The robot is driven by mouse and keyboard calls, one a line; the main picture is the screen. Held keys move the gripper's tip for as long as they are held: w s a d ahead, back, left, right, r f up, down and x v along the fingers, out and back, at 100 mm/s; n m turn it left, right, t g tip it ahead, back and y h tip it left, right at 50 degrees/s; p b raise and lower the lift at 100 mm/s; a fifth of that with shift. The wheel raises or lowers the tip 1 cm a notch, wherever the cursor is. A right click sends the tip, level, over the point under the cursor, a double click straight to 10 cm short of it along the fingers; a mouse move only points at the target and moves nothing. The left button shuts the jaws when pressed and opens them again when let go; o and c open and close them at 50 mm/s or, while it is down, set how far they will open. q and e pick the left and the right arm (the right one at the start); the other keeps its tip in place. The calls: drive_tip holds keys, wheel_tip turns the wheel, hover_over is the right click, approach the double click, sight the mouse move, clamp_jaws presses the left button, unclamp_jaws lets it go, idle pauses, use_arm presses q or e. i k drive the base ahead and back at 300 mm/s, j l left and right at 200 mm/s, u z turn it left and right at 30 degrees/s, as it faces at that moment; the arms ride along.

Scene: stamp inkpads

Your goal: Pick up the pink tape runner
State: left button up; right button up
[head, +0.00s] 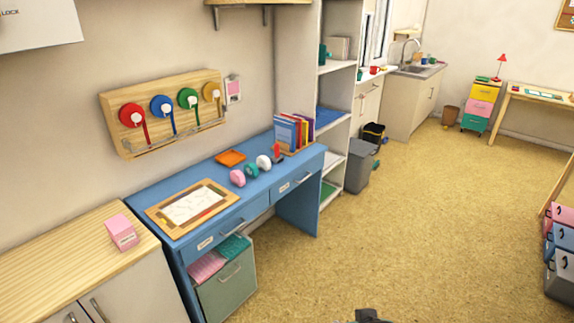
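A pink tape runner (237,178), small and rounded, lies on the blue desk (292,166) at the right of the wooden-framed board. A teal one (251,170) and a white one (264,161) of like shape lie beside it in a row towards the back right. Only a dark tip of what looks like my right gripper (371,316) shows at the bottom edge, far from the desk and over the floor. Its fingers are too cut off to tell open or shut. My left gripper is not in view.
The desk also holds a framed board (192,208), an orange tray (231,158), a red stapler-like item (278,151) and upright books (294,132). A pink box (121,232) stands on the wooden cabinet. A grey bin (358,165) stands past the desk. The floor (400,220) before the desk is clear.

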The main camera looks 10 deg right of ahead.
sight(238, 178)
drive_tip(key=i+l+z, duration=0.15)
drive_tip(key=i+z, duration=0.25)
drive_tip(key=i, duration=0.25)
drive_tip(key=i+j+z, duration=0.1)
drive_tip(key=i+z, duration=0.25)
drive_tip(key=i, duration=0.25)
drive_tip(key=i+l+u, duration=0.15)
drive_tip(key=i+u, duration=0.2)
drive_tip(key=i, duration=0.15)
drive_tip(key=i+l+u, duration=0.45)
drive_tip(key=i+u, duration=0.3)
drive_tip(key=i+l+u, duration=0.1)
drive_tip(key=u, duration=0.3)
drive_tip(key=i+l+u, duration=0.5)
drive_tip(key=u, duration=0.3)
drive_tip(key=l, duration=0.1)
